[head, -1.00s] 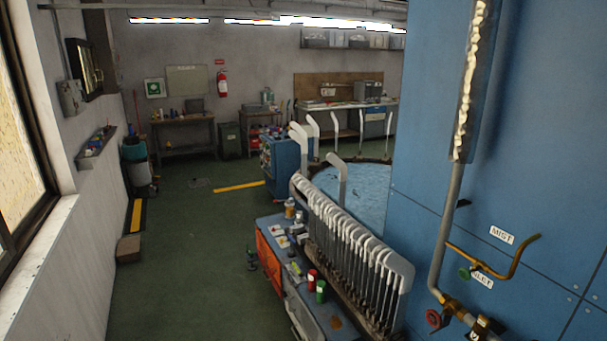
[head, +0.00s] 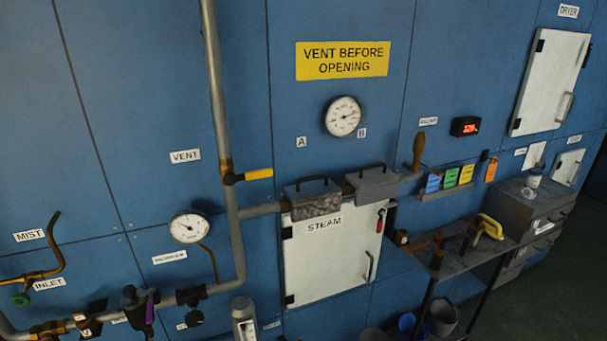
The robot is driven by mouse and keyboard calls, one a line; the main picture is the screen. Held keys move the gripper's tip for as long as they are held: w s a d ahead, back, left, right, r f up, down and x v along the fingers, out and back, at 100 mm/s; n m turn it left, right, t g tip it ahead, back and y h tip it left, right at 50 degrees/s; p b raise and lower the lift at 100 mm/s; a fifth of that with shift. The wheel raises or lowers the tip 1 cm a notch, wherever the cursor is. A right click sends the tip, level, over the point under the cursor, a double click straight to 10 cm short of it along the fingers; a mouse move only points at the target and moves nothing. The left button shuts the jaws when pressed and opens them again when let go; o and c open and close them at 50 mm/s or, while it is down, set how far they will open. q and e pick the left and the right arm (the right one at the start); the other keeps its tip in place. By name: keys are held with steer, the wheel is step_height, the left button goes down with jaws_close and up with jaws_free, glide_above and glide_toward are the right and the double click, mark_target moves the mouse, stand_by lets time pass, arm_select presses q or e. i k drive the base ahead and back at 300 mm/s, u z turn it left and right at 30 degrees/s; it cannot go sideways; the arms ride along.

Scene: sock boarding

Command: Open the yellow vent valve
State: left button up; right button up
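The yellow vent valve lever (head: 258,174) sits on the vertical grey pipe (head: 213,80) in the left half of the head view. A brass valve body joins it to the pipe. The lever points right, roughly level and across the pipe. A white VENT label (head: 185,156) is on the blue panel to its left. Neither of my grippers shows in the view, so nothing is seen touching the lever.
A round gauge (head: 189,228) is below left of the lever. A horizontal branch pipe, two metal blocks and the white STEAM door (head: 330,255) are below right. A yellow sign (head: 342,60) is above. A shelf with tools (head: 470,250) juts out at right.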

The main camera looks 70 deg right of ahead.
mark_target(230, 180)
steer(key=z, duration=2)
